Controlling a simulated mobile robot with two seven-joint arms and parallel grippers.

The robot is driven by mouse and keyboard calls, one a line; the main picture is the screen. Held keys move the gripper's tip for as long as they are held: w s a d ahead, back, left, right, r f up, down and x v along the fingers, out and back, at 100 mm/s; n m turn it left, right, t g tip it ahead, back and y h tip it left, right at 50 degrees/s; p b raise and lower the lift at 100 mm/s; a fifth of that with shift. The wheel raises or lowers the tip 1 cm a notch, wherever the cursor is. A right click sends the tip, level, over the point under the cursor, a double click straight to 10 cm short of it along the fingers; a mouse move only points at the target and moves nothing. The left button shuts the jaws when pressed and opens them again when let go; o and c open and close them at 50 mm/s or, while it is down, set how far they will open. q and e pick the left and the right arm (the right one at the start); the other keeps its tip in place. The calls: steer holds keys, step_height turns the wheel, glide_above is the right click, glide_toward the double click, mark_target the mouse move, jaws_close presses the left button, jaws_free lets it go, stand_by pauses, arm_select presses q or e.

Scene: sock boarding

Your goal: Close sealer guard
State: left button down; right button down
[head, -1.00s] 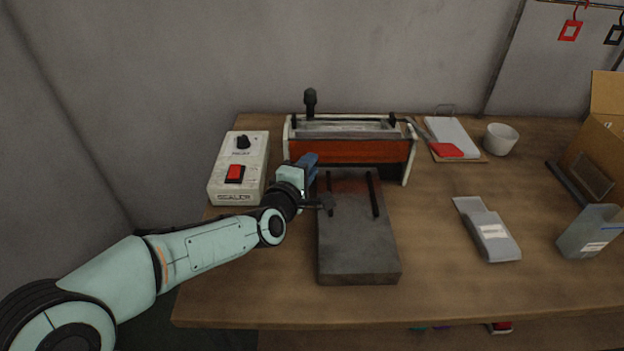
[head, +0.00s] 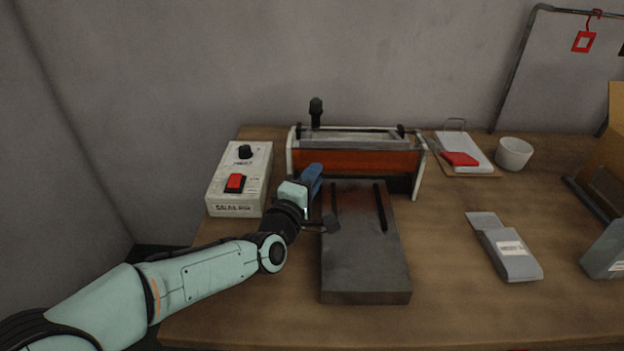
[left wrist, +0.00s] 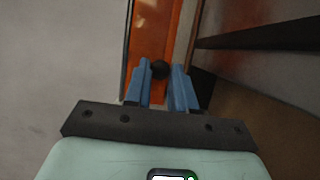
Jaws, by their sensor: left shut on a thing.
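The sealer (head: 290,162) stands at the back of the table with white end plates and a black upright handle (head: 316,112). Its orange guard (head: 365,162) spans the front, below a pale top bar. My left gripper (head: 313,172) is at the guard's lower left front, its blue fingers partly hiding that corner. In the left wrist view, the fingers (left wrist: 160,85) are shut on a round black knob (left wrist: 160,68) in front of the orange guard, which also shows there (left wrist: 148,35). My right gripper is not in view.
A grey slab (head: 365,250) with two dark slots lies before the sealer. A white control box (head: 240,165) with a red switch stands left. To the right are a clipboard (head: 480,170), a white cup (head: 514,153) and grey pouches (head: 510,255).

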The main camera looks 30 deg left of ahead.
arm_select(q)
steer(key=shift+a+r, duration=0.15)
steer(key=shift+r, duration=0.15)
steer(key=c, duration=1.1)
jaws_free()
steer(key=shift+w, duration=0.1)
steer(key=shift+o, duration=0.8)
steer(key=shift+w+f, duration=0.1)
steer(key=shift+f, duration=0.1)
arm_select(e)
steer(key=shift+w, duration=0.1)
arm_select(q)
steer(key=s, duration=0.4)
steer(key=s+d+p, duration=0.1)
steer(key=s, duration=0.3)
steer(key=s+d+p, duration=0.1)
steer(key=s, duration=0.3)
steer(key=shift+s, duration=0.35)
steer(key=shift+s+d+f, duration=0.1)
steer(key=shift+s, duration=0.2)
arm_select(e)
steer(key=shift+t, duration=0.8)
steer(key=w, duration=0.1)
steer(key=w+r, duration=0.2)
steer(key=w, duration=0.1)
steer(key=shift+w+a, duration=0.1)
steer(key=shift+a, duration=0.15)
